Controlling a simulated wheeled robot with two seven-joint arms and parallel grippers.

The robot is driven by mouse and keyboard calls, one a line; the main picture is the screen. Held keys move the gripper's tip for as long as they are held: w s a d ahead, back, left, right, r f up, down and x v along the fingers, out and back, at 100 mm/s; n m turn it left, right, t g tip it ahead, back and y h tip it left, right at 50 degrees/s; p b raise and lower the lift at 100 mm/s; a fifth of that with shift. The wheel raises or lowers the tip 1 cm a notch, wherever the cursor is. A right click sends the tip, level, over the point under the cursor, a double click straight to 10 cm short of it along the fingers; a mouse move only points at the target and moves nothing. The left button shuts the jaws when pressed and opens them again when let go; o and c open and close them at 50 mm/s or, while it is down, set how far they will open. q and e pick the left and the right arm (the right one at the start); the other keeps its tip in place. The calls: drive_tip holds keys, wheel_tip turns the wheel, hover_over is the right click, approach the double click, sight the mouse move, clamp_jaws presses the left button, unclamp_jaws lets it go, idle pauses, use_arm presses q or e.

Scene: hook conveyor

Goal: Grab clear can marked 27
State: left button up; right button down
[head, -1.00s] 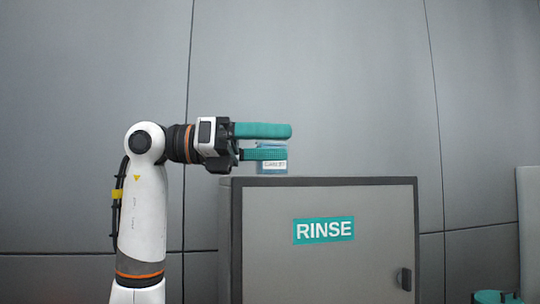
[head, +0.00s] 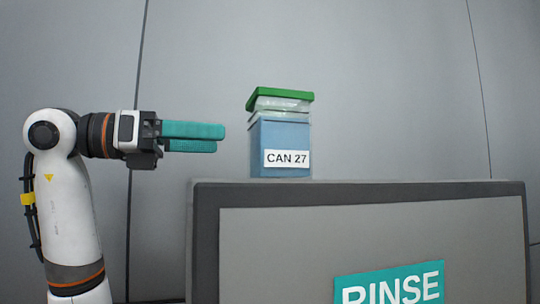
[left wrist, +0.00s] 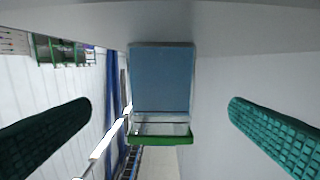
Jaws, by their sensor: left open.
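The clear can marked CAN 27 (head: 279,138) stands upright on top of the grey cabinet labelled RINSE (head: 360,195). It has blue contents, a white label and a green lid that sits slightly tilted. My left gripper (head: 223,138) is left of the can in the head view, level with it, fingers pointing right, open and empty, with a gap to the can. In the left wrist view the can (left wrist: 162,80) appears upside down, between the two teal fingers (left wrist: 160,130) and beyond them. My right gripper is in neither view.
The cabinet top is otherwise bare on both sides of the can. A plain grey wall (head: 400,80) stands behind. In the left wrist view, green-framed racks (left wrist: 60,50) and blue uprights show far off at the left.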

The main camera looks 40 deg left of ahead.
sight(252, 140)
use_arm(q)
drive_tip(key=shift+w+d+r, duration=0.1)
drive_tip(key=shift+w, duration=0.05)
drive_tip(key=x, duration=0.3)
drive_tip(key=p+x, duration=0.1)
drive_tip(key=x, duration=0.2)
drive_tip(key=shift+d+r, duration=0.1)
drive_tip(key=shift+d, duration=0.3)
drive_tip(key=shift+w, duration=0.5)
drive_tip(key=p+x, duration=0.1)
drive_tip(key=x, duration=0.3)
drive_tip(key=shift+w+a, duration=0.1)
drive_tip(key=shift+w, duration=0.15)
drive_tip(key=shift+w+f, duration=0.15)
drive_tip(key=shift+f, duration=0.1)
drive_tip(key=shift+c, duration=1.2)
drive_tip(key=c, duration=1.3)
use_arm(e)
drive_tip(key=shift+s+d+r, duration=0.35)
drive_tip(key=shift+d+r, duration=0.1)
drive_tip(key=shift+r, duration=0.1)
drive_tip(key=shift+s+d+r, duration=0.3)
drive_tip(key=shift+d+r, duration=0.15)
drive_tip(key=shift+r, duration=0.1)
use_arm(q)
drive_tip(key=shift+o, duration=0.2)
drive_tip(key=shift+r, duration=0.1)
